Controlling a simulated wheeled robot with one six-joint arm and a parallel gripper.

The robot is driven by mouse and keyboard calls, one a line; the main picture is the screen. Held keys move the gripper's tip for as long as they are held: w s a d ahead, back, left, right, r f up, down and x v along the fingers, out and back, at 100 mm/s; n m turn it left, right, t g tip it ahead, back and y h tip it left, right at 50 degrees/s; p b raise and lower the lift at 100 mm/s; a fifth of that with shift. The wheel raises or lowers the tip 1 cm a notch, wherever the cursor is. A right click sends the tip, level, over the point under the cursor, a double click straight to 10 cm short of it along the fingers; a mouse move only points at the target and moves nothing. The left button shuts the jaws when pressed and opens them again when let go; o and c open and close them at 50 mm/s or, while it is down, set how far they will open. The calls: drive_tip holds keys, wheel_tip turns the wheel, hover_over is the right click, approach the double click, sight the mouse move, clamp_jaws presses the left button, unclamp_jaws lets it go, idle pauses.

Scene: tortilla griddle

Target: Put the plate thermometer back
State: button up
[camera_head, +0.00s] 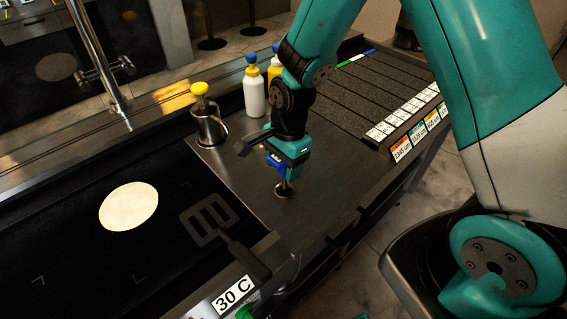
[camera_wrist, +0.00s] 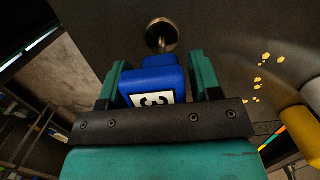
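The plate thermometer has a blue body (camera_head: 275,161) with a white label, and a thin stem ending in a round metal foot (camera_head: 284,190). In the wrist view its blue body (camera_wrist: 160,78) sits between the two green fingers, with the foot (camera_wrist: 162,36) beyond it. The thermometer is roughly upright over the dark steel shelf (camera_head: 322,205) right of the griddle (camera_head: 75,235). I cannot tell whether the foot touches the shelf.
A metal pot with a yellow knob (camera_head: 208,125) and a white bottle (camera_head: 254,93) stand behind. Labelled dark strips (camera_head: 375,95) lie right.

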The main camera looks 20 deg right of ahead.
drive_tip(key=shift+o, duration=0.4)
drive_tip(key=shift+r, duration=0.45)
drive_tip(key=r, duration=0.3)
drive_tip(key=d+r+b, duration=0.1)
drive_tip(key=r, duration=0.6)
drive_tip(key=shift+w+d+r, duration=0.15)
drive_tip(key=shift+w+r, duration=0.1)
drive_tip(key=shift+r, duration=0.05)
drive_tip(key=shift+s+r, duration=0.1)
drive_tip(key=shift+r, duration=0.25)
drive_tip(key=s+a+r+n+y, duration=0.1)
drive_tip(key=s+r+n, duration=0.3)
drive_tip(key=s+n, duration=0.5)
drive_tip(key=s+a+r+n+y, duration=0.1)
drive_tip(key=s+a+r+n, duration=0.3)
drive_tip(key=s+n, duration=0.5)
drive_tip(key=n, duration=0.3)
drive_tip(key=shift+s+a+r+n+y, duration=0.3)
drive_tip(key=shift+s+a+r+y, duration=0.05)
drive_tip(key=shift+s+r+y, duration=0.05)
